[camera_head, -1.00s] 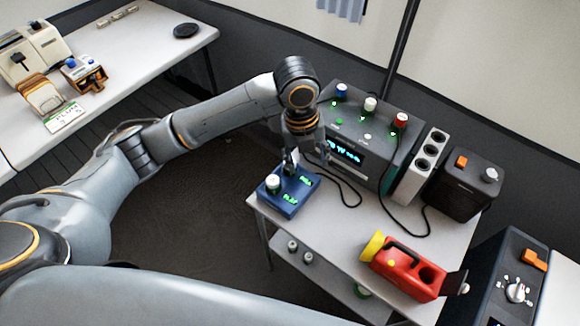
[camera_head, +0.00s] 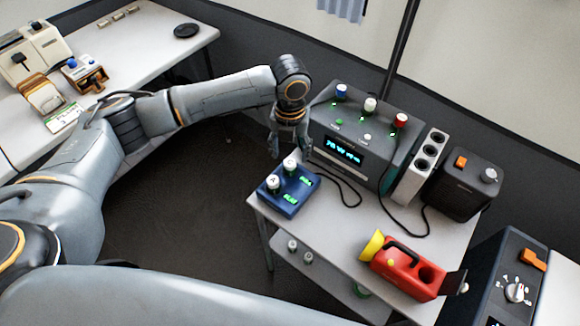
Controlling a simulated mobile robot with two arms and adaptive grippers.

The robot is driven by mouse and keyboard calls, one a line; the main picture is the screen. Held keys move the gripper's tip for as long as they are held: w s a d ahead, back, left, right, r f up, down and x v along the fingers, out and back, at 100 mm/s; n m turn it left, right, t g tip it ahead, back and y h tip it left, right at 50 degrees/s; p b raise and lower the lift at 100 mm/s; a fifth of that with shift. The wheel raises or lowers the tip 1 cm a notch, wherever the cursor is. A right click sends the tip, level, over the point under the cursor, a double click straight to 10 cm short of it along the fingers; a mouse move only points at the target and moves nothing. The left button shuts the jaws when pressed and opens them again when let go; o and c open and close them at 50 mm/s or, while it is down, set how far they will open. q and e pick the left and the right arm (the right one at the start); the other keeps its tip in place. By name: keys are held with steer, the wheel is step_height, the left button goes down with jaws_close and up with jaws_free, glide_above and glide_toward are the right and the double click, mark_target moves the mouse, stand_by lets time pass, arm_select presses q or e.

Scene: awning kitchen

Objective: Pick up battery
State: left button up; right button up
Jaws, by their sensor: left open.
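A small blue charger box (camera_head: 291,202) with green lit displays sits at the table's left corner. Two white-topped batteries stand upright in it: a front one (camera_head: 273,183) and a rear one (camera_head: 290,166). My left gripper (camera_head: 289,148) points down, open and empty, just above and behind the rear battery. I cannot tell the exact gap between its fingers and the battery. My right gripper is not in view.
A grey console (camera_head: 366,140) with coloured knobs stands behind the charger, with black cables on the table (camera_head: 335,222). A red flashlight (camera_head: 405,270) lies to the right. Small cylinders (camera_head: 293,245) sit on the lower shelf.

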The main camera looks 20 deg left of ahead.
mark_target(290, 162)
arm_select(q)
step_height(290, 162, down, 5)
steer(key=shift+f+p, duration=0.1)
steer(key=shift+p, duration=0.2)
steer(key=c, duration=1.2)
